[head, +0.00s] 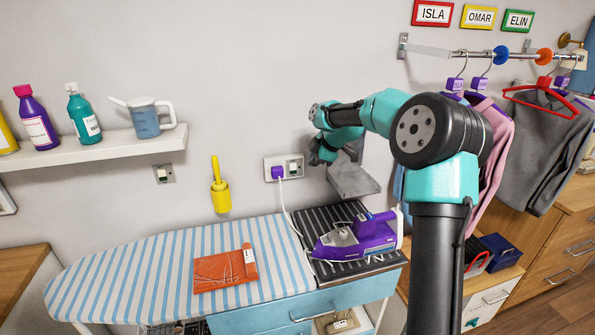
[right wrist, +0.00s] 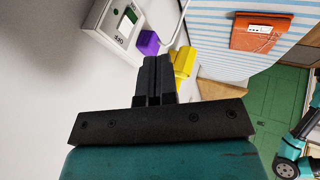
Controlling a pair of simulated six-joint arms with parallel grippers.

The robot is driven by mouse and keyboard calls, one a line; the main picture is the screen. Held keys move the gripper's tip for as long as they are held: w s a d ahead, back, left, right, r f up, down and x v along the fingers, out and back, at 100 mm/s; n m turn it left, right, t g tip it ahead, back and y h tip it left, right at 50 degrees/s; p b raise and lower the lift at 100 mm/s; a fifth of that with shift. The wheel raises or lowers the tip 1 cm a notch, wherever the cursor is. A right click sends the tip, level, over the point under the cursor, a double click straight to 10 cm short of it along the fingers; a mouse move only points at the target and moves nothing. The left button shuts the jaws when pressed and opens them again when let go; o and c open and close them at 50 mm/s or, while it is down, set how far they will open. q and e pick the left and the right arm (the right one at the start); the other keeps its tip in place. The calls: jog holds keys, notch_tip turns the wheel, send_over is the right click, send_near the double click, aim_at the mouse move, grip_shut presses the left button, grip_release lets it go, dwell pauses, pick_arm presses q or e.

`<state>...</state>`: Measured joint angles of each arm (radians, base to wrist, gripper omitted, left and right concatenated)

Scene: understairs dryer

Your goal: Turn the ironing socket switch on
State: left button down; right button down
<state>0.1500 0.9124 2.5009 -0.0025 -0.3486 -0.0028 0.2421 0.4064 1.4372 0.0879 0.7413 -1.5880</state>
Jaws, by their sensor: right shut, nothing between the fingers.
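The ironing socket (head: 271,161) is a white double-width plate on the wall above the ironing board. A purple plug (head: 278,173) with a white cord sits in its left part, and the switch (head: 294,168) is on its right part. In the right wrist view the socket (right wrist: 103,20) is at the upper left, with the plug (right wrist: 148,43) beside it and small dark lettering by the switch (right wrist: 128,20). My right gripper (head: 317,156) is just right of the socket. Its fingers (right wrist: 158,62) are shut and empty, apparently apart from the switch. My left gripper is out of view.
A purple iron (head: 352,240) stands on the dark ribbed rest, its cord running to the plug. An orange packet (head: 225,270) lies on the striped ironing board (head: 130,275). A yellow brush holder (head: 220,195) and another wall switch (head: 163,174) are left of the socket. Clothes hang right.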

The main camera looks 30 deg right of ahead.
aim_at(293, 168)
jog(key=w+a+f, duration=0.1)
jog(key=w+f, duration=0.7)
jog(key=w, duration=0.1)
jog(key=shift+f, duration=0.35)
jog(key=shift+w+a, duration=0.1)
